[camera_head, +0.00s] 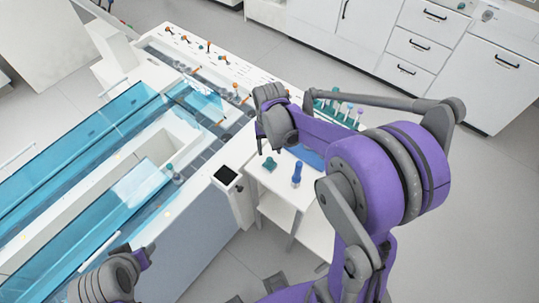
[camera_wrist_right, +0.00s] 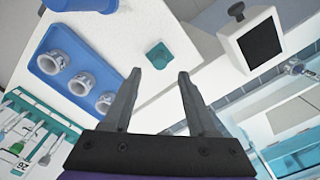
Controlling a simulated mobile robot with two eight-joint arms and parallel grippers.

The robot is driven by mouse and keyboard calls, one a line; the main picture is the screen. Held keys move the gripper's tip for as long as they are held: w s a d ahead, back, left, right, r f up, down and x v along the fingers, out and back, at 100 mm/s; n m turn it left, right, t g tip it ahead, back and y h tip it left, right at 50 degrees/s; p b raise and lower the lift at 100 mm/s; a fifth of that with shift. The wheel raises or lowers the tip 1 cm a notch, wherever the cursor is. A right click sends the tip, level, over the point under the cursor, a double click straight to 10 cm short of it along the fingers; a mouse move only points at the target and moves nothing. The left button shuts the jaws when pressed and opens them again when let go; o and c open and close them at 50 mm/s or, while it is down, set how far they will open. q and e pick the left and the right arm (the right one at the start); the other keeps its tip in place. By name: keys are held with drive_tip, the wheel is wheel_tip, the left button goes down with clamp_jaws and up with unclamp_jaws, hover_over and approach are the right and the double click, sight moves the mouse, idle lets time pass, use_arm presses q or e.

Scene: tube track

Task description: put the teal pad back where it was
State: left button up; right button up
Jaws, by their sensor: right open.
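The teal pad (camera_head: 269,163) is a small teal block lying on the white side table (camera_head: 262,180), near its left end. In the right wrist view the teal pad (camera_wrist_right: 159,54) lies just beyond the fingertips, in line with the gap between them. My right gripper (camera_wrist_right: 159,73) is open and empty, above the table and apart from the pad. In the head view the right gripper (camera_head: 264,146) is just above the pad and its fingers are hard to make out. My left gripper (camera_head: 136,255) shows at the bottom left; its jaws are unclear.
A blue upright object (camera_head: 297,174) stands right of the pad. A blue tray with white rings (camera_wrist_right: 76,70) and a teal tube rack (camera_wrist_right: 28,128) are nearby. A box with a black screen (camera_head: 228,176) stands left, beside the long machine with blue covers (camera_head: 80,130).

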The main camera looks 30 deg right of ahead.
sight(269, 159)
wheel_tip(269, 159, up, 5)
drive_tip(key=s+a+r+n+t, duration=0.1)
drive_tip(key=s+a+n+t, duration=0.1)
drive_tip(key=s, duration=0.5)
drive_tip(key=s+a+r+n+t, duration=0.1)
drive_tip(key=s+a+n+t, duration=0.1)
drive_tip(key=s, duration=0.5)
drive_tip(key=a+t, duration=0.1)
drive_tip(key=a, duration=0.1)
drive_tip(key=shift+a+r+n+t, duration=0.2)
drive_tip(key=shift+a+n+t, duration=0.1)
drive_tip(key=shift+a+t, duration=0.1)
drive_tip(key=shift+s, duration=0.1)
